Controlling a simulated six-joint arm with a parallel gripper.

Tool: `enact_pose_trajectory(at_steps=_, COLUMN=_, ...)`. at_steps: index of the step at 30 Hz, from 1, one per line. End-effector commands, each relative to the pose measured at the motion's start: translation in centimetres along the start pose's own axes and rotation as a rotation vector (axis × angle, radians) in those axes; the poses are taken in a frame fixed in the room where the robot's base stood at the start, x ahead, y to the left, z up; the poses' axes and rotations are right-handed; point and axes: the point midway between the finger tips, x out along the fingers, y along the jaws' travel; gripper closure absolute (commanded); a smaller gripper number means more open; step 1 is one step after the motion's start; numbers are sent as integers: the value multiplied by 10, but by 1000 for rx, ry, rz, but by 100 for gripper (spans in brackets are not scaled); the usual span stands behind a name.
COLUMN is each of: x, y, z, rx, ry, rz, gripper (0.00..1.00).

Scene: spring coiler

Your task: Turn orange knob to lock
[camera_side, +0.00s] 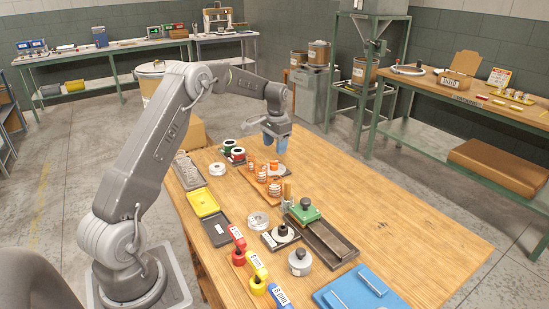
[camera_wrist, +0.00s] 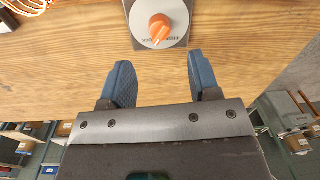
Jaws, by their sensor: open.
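The orange knob (camera_wrist: 160,28) sits on a round pale dial with dark lettering, on a grey plate (camera_wrist: 177,8) at the top of the wrist view. The knob's white pointer mark faces down toward my gripper in that view. My gripper (camera_wrist: 159,74) is open and empty, with its two blue fingers apart. The knob lies beyond the fingertips, roughly in line with the gap between them, and they do not touch it.
The wooden table (camera_side: 400,225) has bare room on its right side. Orange coil parts (camera_side: 262,176) stand close to my gripper. A green-topped device (camera_side: 304,211), yellow tray (camera_side: 203,202), colored labelled pieces (camera_side: 257,266) and blue tray (camera_side: 362,290) lie nearer the camera.

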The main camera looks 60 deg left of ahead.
Motion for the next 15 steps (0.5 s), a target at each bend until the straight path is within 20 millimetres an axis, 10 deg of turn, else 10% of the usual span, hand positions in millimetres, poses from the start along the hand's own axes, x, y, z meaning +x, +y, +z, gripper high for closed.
enact_pose_trajectory(at_steps=15, x=-64, y=0, z=0, rx=1, ry=0, rz=0, gripper=44)
